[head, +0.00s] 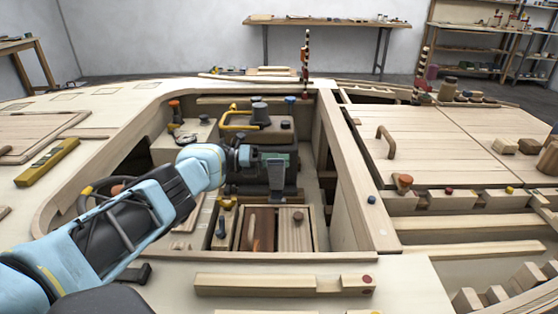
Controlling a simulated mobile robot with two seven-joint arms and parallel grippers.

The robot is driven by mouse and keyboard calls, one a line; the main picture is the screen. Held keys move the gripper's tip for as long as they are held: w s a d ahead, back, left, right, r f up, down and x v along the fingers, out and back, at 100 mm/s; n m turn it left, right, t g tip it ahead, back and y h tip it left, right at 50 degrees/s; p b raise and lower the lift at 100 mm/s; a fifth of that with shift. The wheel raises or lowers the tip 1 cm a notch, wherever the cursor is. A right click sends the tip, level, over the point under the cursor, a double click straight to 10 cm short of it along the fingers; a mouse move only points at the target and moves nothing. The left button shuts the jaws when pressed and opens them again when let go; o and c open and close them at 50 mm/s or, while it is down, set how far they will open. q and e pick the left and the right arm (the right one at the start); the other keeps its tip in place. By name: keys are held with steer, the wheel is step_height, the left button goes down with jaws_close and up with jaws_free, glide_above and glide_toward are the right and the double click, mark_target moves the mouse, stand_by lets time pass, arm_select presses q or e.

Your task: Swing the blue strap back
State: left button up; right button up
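My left arm reaches in from the lower left over the open well in the hull. Its gripper (278,173) is over the middle of the well, in front of a dark block-shaped unit (285,190). The fingers are small and dark against that unit, so I cannot tell whether they are open or shut, or whether they touch anything. I cannot make out a blue strap with certainty; it may be hidden behind my arm or gripper. A small blue-topped knob (291,101) stands at the back right of the well. My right gripper is not in view.
A yellow handle (238,121) and an orange-topped knob (175,108) are at the back of the well. Two wooden lids (259,229) lie at its front. The well's raised wooden right wall (345,160) borders panels with a wooden handle (385,140). A loose wooden bar (255,284) lies in front.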

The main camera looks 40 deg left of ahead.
arm_select(q)
steer(key=o, duration=0.3)
steer(key=shift+a+f, duration=0.1)
steer(key=shift+a, duration=0.05)
steer(key=v, duration=0.7)
steer(key=shift+s+a, duration=0.25)
